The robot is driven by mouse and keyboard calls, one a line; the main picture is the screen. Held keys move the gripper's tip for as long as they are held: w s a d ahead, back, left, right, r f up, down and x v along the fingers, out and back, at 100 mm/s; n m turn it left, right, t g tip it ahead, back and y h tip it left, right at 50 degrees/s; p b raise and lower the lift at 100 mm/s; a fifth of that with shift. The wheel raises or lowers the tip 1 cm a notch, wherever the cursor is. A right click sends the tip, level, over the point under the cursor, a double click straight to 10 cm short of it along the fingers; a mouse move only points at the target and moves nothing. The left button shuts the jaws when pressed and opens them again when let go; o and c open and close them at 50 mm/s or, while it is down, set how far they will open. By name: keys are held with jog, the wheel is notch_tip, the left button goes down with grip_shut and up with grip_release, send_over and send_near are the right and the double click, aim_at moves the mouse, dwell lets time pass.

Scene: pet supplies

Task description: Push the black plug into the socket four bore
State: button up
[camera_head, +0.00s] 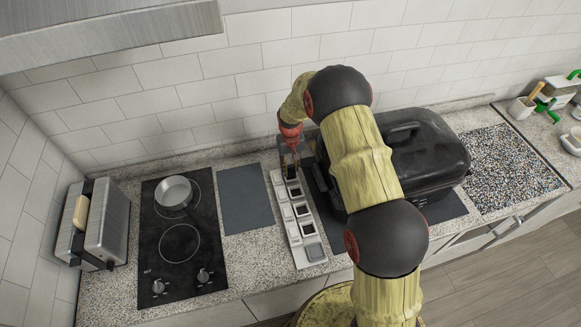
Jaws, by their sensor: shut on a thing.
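A long pale socket strip (289,227) lies on the counter left of the black roaster. My gripper (291,161) points down at the far end of the strip. It is shut on a small dark piece, apparently the black plug (292,173), which is mostly hidden by the fingers. I cannot tell whether the plug touches the strip or enters a bore. The socket numbers are too small to read.
A large black roaster (425,150) stands close on the right, partly behind my arm. A dark grey mat (245,198) lies left of the strip. Further left are a black hob (160,255) with a pan (174,192) and a toaster (104,222). The tiled wall is close behind.

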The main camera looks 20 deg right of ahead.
aim_at(291, 166)
jog(key=shift+f+b, duration=0.9)
jog(key=shift+f, duration=0.35)
dwell(0.3)
jog(key=o, duration=1.1)
jog(key=shift+o, duration=0.5)
notch_tip(291, 166, up, 12)
